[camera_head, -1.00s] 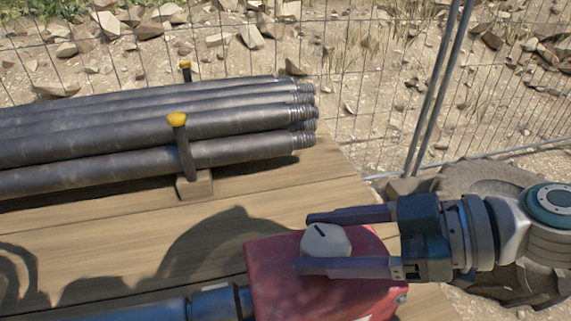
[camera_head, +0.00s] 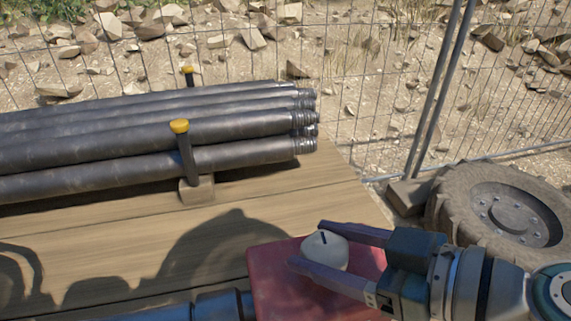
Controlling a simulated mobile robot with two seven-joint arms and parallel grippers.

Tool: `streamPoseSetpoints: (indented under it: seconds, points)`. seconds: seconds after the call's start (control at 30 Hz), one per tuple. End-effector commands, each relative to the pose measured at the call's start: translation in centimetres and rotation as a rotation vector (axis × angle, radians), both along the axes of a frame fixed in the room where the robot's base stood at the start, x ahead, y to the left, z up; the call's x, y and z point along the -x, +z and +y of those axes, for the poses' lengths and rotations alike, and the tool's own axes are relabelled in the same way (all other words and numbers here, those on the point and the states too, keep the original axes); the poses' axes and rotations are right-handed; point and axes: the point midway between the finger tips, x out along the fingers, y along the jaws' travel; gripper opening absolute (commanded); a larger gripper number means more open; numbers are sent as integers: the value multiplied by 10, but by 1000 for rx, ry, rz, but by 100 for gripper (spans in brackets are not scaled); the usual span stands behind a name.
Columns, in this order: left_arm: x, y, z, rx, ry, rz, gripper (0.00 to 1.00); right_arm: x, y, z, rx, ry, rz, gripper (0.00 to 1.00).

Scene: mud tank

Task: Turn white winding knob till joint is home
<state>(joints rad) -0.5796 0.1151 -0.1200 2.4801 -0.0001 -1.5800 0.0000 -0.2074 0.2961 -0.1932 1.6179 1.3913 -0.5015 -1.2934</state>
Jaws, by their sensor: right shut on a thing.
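The white winding knob (camera_head: 325,251) with a dark index mark sits on top of the red box (camera_head: 272,286) at the bottom centre. Its mark now points almost straight away from me, slightly left. My right gripper (camera_head: 307,244) comes in from the lower right and is shut on the knob, one finger on the far side and one on the near side. A blue and dark pipe joint (camera_head: 222,305) meets the left side of the red box and runs off the bottom left. My left gripper is not in view.
Several grey threaded pipes (camera_head: 130,140) lie stacked on the wooden deck (camera_head: 120,235), held by yellow-capped posts (camera_head: 180,127). A wire fence (camera_head: 340,60) stands behind. A wheel (camera_head: 500,215) is at the right. The deck between pipes and box is clear.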

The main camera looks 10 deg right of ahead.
Motion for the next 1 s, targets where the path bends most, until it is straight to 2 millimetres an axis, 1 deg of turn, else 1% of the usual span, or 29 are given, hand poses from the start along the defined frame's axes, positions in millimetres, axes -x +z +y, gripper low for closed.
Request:
streamPoseSetpoints:
  seconds: [0.03, 0.2, 0.5, 0.7, 1.0]
  points:
    - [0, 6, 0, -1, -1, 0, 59, 1, 3, 1, -4, -45, 2, 11]
    - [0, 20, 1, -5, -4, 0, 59, 1, 4, 2, -4, -201, 3, 10]
    - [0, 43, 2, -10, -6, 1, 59, 0, 4, 2, -6, -427, 5, 10]
    - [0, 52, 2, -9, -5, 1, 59, 0, 2, 1, -4, -518, 3, 10]
    - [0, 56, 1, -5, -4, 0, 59, 0, 0, 1, -1, -572, 2, 10]
